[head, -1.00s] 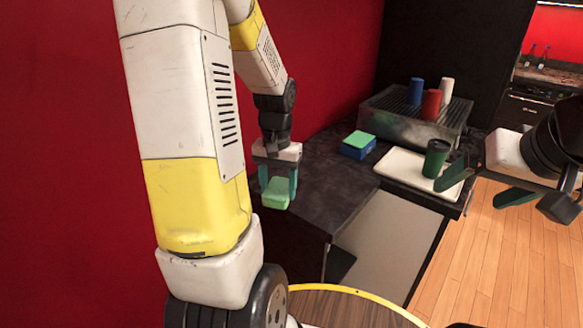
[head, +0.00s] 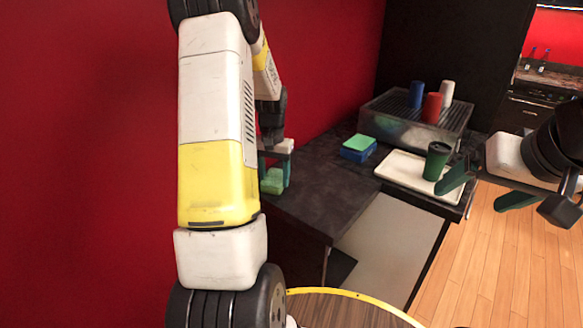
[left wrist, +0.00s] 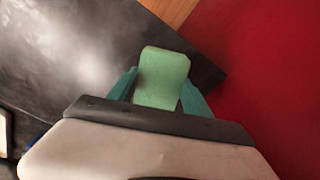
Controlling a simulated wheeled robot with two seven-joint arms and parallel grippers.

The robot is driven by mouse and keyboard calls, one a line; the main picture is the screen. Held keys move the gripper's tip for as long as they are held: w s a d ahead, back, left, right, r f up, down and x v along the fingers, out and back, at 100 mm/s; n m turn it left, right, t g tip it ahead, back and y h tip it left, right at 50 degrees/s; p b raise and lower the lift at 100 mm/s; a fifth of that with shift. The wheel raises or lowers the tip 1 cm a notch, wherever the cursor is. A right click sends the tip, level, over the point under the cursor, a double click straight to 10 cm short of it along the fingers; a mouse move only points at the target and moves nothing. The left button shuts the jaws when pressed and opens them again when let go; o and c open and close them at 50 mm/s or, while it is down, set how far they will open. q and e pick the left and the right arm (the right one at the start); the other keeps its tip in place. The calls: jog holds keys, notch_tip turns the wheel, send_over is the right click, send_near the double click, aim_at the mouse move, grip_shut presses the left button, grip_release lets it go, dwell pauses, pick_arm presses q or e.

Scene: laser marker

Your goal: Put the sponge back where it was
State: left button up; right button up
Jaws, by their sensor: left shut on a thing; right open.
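A green sponge (head: 272,181) is held in my left gripper (head: 274,178), near the left end of the dark counter by the red wall. In the left wrist view the sponge (left wrist: 162,78) sits between the two teal fingers, with the dark counter and red wall behind it. I cannot tell whether the sponge touches the counter. A blue block with a green top (head: 358,149) stands on the counter to the right. My right gripper (head: 487,190) is open and empty at the right, beyond the tray's edge.
A white tray (head: 398,168) on the dark counter (head: 322,190) carries a green cup (head: 436,161). Behind it, a metal drip-grid machine (head: 398,122) bears blue, red and white cups. The counter between the sponge and the blue block is clear.

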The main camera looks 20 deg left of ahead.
aim_at(275, 178)
pick_arm(q)
jog(key=o, duration=1.5)
jog(key=shift+f, duration=0.1)
jog(key=shift+c, duration=0.2)
notch_tip(275, 178, up, 12)
jog(key=s+d+r+t, duration=0.3)
jog(key=s+d+r, duration=0.5)
jog(key=r, duration=0.1)
jog(key=s+d+t+h, duration=0.1)
jog(key=s+d, duration=0.3)
jog(key=s, duration=0.3)
jog(key=s+d+r+m+t+h, duration=0.1)
jog(key=s+d+t, duration=0.1)
jog(key=s, duration=0.6)
jog(key=shift+d+r, duration=0.3)
jog(key=shift+d, duration=0.6)
